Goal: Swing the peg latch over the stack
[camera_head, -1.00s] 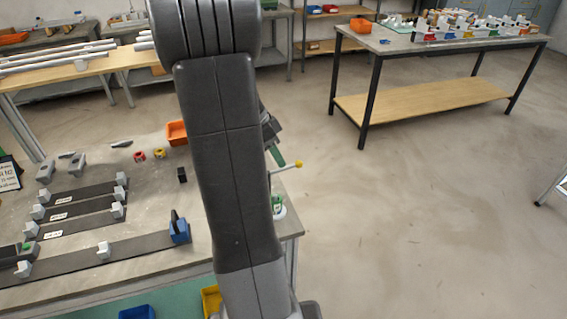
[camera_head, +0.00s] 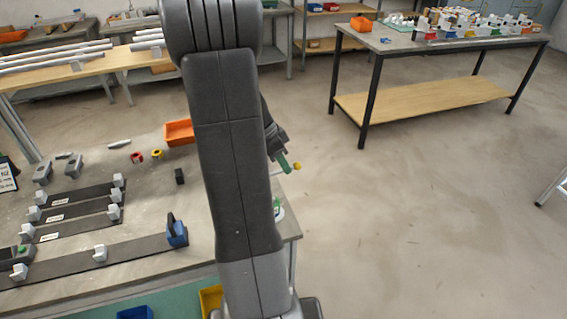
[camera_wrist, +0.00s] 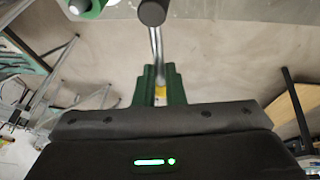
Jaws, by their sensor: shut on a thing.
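My gripper (camera_wrist: 161,72) has green fingers and is shut on the yellow-marked end of the peg latch (camera_wrist: 156,45), a thin metal rod. In the wrist view the rod runs from a dark round pivot (camera_wrist: 152,12) to between the fingers. In the head view a green finger (camera_head: 284,163) shows beside my arm, close to the yellow knob (camera_head: 297,166) of the latch, past the table's right edge. A green part with a pale round end (camera_wrist: 88,7) stands left of the pivot, cut off by the frame; whether it belongs to the stack I cannot tell. My arm hides most of the jig.
The worktable (camera_head: 130,225) holds dark strips with white blocks, a blue block (camera_head: 176,232), a black block (camera_head: 180,177) and an orange bin (camera_head: 180,131). Another table (camera_head: 400,42) with parts stands at the back right. The floor between is clear.

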